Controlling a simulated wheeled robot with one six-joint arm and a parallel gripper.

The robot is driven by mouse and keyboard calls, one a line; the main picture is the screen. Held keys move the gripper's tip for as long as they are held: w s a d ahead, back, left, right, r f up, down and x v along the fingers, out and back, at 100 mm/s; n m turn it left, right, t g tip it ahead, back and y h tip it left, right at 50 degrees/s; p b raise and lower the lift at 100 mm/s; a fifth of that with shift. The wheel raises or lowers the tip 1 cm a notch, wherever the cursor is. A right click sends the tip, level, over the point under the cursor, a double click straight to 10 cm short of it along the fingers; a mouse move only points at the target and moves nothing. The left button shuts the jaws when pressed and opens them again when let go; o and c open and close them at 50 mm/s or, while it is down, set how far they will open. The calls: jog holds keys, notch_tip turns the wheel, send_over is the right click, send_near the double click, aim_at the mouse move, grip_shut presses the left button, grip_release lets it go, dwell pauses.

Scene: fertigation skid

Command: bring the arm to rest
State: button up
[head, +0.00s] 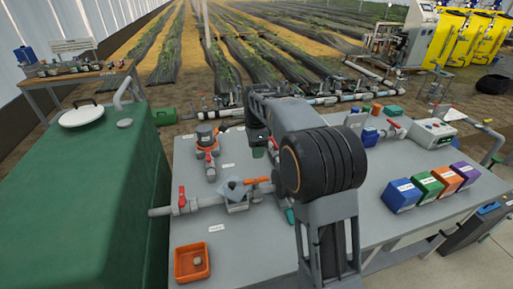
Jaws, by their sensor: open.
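My arm rises from the bottom of the head view and reaches over the grey bench (245,262). Its large dark joint covers the middle of the bench. My gripper (265,150) hangs at the far end of the arm, above the back-middle part of the bench. It is small here and partly hidden by my own arm links. It is open, and I see nothing held in it. A valve assembly with an orange handle (258,181) lies just in front of it; I cannot tell how large the gap is.
A red-handled valve (182,200) and an orange tray (192,263) are on the left. Blue (402,195), green (427,187), orange and purple boxes line the right edge. A control box (432,133) stands behind them. A green tank (80,190) stands left of the bench.

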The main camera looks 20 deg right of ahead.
dwell(0.4)
jog(key=s+f+n+t, duration=0.2)
jog(key=s+n+t, duration=0.1)
jog(key=s+n, duration=1.5)
jog(key=shift+s+n+t, duration=0.3)
jog(key=shift+s, duration=2.8)
